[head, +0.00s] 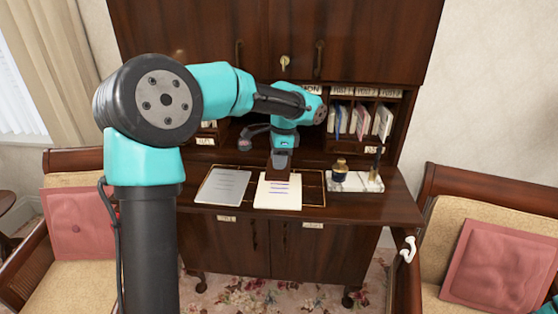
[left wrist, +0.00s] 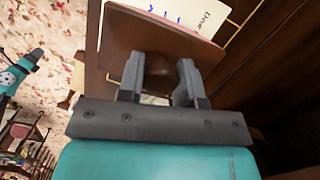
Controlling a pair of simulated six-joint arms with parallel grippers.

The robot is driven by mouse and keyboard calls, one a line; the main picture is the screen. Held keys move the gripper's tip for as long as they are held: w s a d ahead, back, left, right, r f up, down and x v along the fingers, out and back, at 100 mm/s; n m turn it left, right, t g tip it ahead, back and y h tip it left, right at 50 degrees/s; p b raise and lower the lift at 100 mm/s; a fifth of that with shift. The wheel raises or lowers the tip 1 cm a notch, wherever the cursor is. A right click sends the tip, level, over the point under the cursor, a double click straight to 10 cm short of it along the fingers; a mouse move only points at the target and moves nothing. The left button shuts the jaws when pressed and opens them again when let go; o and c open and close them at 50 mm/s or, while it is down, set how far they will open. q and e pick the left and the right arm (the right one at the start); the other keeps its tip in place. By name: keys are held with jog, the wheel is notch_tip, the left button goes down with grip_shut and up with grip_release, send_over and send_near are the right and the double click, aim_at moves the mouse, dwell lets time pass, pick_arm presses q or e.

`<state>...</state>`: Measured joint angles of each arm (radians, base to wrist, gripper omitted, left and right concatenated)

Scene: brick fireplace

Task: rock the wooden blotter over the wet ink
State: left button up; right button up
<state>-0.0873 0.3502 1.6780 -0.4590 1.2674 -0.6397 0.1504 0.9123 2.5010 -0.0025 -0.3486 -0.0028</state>
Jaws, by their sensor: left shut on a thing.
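The letter sheet (head: 281,194) lies on the desk with several blue ink lines; part of it, with the word "Dear", shows beyond the blotter in the left wrist view (left wrist: 207,17). My left gripper (left wrist: 158,80) is shut on the knob of the wooden blotter (left wrist: 135,32). In the head view, the dark blotter (head: 279,160) shows small below the gripper (head: 283,148), at the far end of the sheet. I cannot tell whether its underside touches the paper.
A grey sheet (head: 222,186) lies left of the letter. An inkstand (head: 355,184) with a dark ink bottle (head: 340,171) and an upright pen stands to the right. Pigeonholes with envelopes (head: 362,120) rise behind. Chairs with pink cushions (head: 495,262) flank the desk.

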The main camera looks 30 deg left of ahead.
aim_at(279, 172)
pick_arm(q)
jog(key=shift+w+d, duration=0.1)
jog(key=shift+d, duration=0.05)
jog(key=shift+f, duration=0.15)
jog(key=shift+f, duration=2.45)
jog(key=shift+f, duration=0.45)
jog(key=shift+s+d+t+y, duration=0.25)
jog(key=shift+s+t+y, duration=0.4)
jog(key=shift+t, duration=0.55)
jog(key=shift+w+a+f+g+h, duration=0.15)
jog(key=shift+w+g+h, duration=0.2)
jog(key=shift+g, duration=0.25)
jog(key=shift+w+a+r+g+h, duration=0.15)
jog(key=shift+w+g+h, duration=0.15)
jog(key=shift+g, duration=0.3)
jog(key=shift+w+a+g+h, duration=0.25)
jog(key=shift+w+g+h, duration=0.35)
jog(key=shift+g, duration=0.6)
jog(key=shift+s, duration=0.1)
